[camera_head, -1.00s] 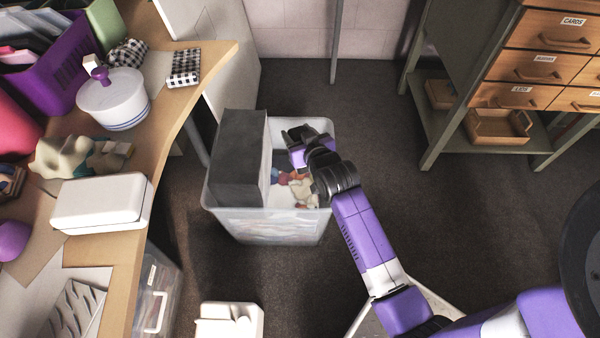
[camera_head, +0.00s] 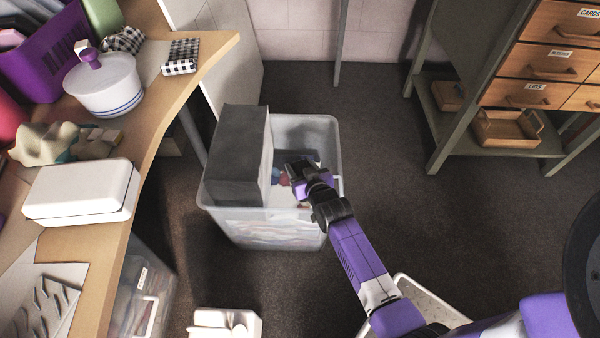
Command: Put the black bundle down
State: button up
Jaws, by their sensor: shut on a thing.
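My gripper (camera_head: 303,172) is over the right part of a translucent plastic bin (camera_head: 322,127) that stands on the floor. It is shut on a dark thing at its tip, which I take to be the black bundle (camera_head: 299,163). The bundle shows only as a small dark shape, and the fingers are mostly hidden by the wrist. I cannot tell whether the bundle is above the bin's contents or touching them.
A tall dark grey box (camera_head: 236,165) fills the bin's left side. Small coloured things (camera_head: 281,179) lie beside it. A cluttered wooden desk (camera_head: 150,125) is at left and a drawer cabinet (camera_head: 535,65) at right. Dark floor (camera_head: 420,220) is clear right of the bin.

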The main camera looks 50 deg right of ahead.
jog(key=shift+f, duration=1.15)
jog(key=shift+f+b, duration=0.4)
jog(key=shift+b, duration=0.15)
jog(key=shift+f, duration=0.2)
jog(key=o, duration=1.4)
jog(key=shift+f, duration=0.1)
